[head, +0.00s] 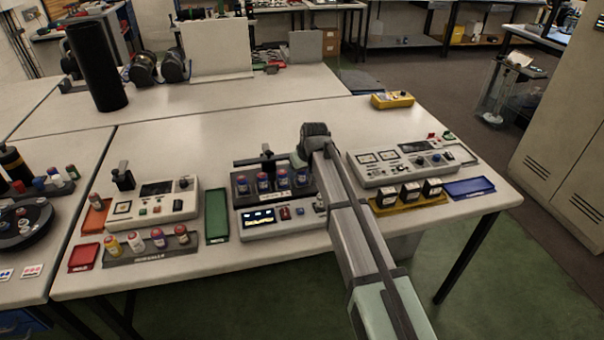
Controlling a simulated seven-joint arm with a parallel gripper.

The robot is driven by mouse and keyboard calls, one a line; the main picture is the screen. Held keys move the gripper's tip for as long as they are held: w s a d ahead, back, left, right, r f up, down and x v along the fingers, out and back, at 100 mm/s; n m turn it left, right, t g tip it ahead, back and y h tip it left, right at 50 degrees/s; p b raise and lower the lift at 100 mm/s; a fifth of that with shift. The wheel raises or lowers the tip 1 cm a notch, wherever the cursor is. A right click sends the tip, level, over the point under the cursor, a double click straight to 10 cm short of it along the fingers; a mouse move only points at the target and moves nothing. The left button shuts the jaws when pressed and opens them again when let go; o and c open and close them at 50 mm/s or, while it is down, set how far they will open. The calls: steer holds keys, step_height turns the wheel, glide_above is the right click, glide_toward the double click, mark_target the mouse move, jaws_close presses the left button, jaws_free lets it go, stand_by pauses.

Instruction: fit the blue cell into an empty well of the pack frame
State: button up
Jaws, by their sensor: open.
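A dark pack frame (247,202) sits behind a panel with a lit display at the middle of the table. Several blue-wrapped cells (263,183) stand upright in it in a row. I cannot tell which of them is the task's blue cell, nor make out an empty well. My arm reaches in from the bottom right. My gripper (301,160) is at the frame's back right corner, above or just behind it. The wrist hides its fingers and that end of the frame. I see no cell held in it.
A dark rack (150,256) with several mixed-colour cells stands at front left. A green tray (216,217) lies between it and the frame. Right of my arm are a meter panel (410,163), a yellow tray (409,204) with black boxes and a blue tray (469,188).

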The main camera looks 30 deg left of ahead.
steer(key=v, duration=1.1)
steer(key=shift+d+r, duration=0.2)
steer(key=shift+r, duration=0.15)
steer(key=shift+s, duration=0.15)
